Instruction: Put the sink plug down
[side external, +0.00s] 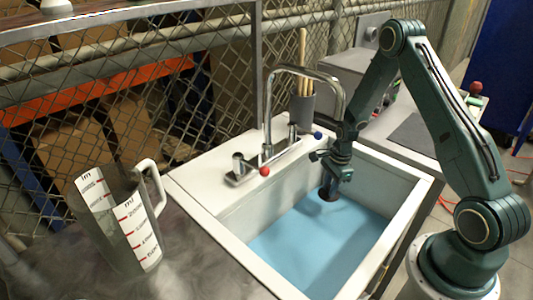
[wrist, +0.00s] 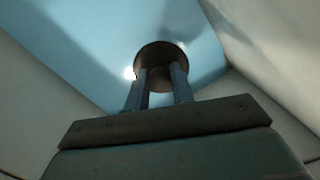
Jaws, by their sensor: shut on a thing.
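The sink plug (side external: 328,195) is a small dark round piece below my gripper (side external: 335,180), inside the sink near its back right corner. In the wrist view the plug (wrist: 160,56) is a dark brown disc at the tips of the two fingers of my gripper (wrist: 158,82), which are shut on it. The sink (side external: 225,218) has pale walls and a light blue bottom (side external: 315,240). The plug appears above the blue bottom; I cannot tell the exact gap.
A chrome faucet (side external: 266,110) with red and blue knobs stands at the sink's back edge, close to my arm. A measuring jug (side external: 125,225) stands on the dark counter at left. A grey cup (side external: 301,110) with wooden sticks is behind. The sink's front and middle are clear.

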